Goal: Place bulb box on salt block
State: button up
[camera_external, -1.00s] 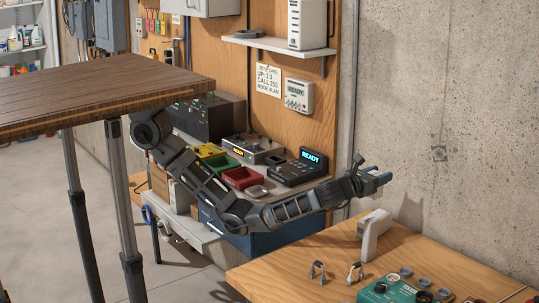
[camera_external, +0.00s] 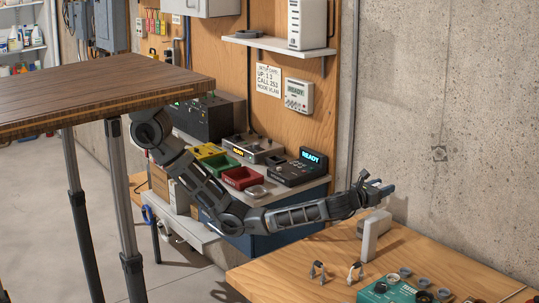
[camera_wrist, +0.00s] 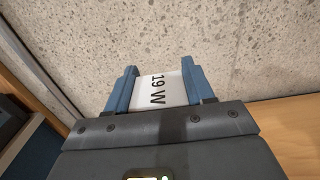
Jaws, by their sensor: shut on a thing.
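The bulb box (camera_wrist: 157,92), white with "19 W" printed on it, sits between the two blue fingers of my gripper (camera_wrist: 160,84) in the wrist view. My gripper is shut on it. In the external view my gripper (camera_external: 380,187) is raised near the concrete wall, above the back of the wooden table at the lower right; the box cannot be made out there. I cannot pick out the salt block for certain. A pale upright block-like object (camera_external: 370,240) stands on that table below my gripper, but I cannot tell what it is.
The wooden table (camera_external: 300,270) also holds two small metal clips (camera_external: 317,270), a green device (camera_external: 395,290) and several grey round parts. A concrete wall (camera_external: 450,130) rises behind it. A bench with red and green bins (camera_external: 240,178) stands left of it. The table's front left is clear.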

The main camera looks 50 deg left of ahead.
jog(key=shift+f, duration=1.95)
jog(key=shift+f, duration=0.1)
jog(key=o, duration=1)
jog(key=shift+s, duration=0.3)
jog(key=s, duration=1.1)
jog(key=shift+s, duration=0.25)
